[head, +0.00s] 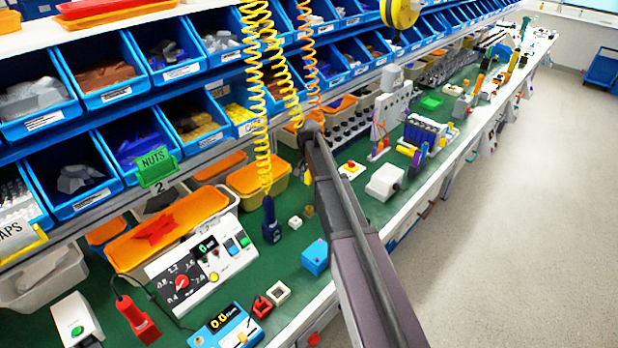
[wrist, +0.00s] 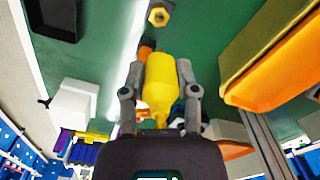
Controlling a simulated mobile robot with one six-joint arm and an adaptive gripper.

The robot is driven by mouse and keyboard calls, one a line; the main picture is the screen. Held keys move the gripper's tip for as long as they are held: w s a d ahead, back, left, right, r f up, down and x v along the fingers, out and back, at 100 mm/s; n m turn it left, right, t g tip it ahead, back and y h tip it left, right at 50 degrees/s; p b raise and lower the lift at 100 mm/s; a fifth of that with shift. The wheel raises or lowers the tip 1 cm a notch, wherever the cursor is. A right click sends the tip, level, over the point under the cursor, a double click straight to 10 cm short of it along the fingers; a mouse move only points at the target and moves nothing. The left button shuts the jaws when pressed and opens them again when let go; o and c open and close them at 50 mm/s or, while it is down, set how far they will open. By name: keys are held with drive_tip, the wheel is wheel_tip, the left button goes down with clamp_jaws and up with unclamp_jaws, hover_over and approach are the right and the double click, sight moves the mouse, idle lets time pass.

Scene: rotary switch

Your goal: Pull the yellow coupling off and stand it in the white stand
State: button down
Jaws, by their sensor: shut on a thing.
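My gripper (wrist: 161,78) is shut on the yellow coupling (wrist: 161,88) in the wrist view, with one finger on each side of its body. A dark and orange piece (wrist: 147,46) shows at the coupling's far end; I cannot tell whether they are joined. In the head view my gripper is mostly hidden by my arm, and a bit of yellow (head: 307,178) shows beside it, above the green bench.
Yellow coiled hoses (head: 257,90) and an orange one hang close to my arm. A brass hex piece (head: 308,211), a small white block (head: 295,222) and a blue box (head: 315,257) stand on the bench. A yellow bin (head: 258,182) is behind, under blue bins.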

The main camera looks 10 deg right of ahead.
drive_tip(key=s+a+f+b, duration=0.4)
drive_tip(key=a+f+b, duration=0.1)
drive_tip(key=f+b, duration=0.1)
drive_tip(key=shift+s+a+f, duration=0.15)
drive_tip(key=shift+a+f, duration=0.05)
drive_tip(key=shift+a, duration=0.2)
drive_tip(key=shift+f, duration=0.2)
drive_tip(key=shift+f+b, duration=1.95)
drive_tip(key=shift+b, duration=0.2)
drive_tip(key=shift+f+b, duration=1.45)
drive_tip(key=shift+b, duration=0.05)
idle(1.0)
drive_tip(key=shift+c, duration=1.4)
unclamp_jaws()
drive_tip(key=shift+r, duration=0.2)
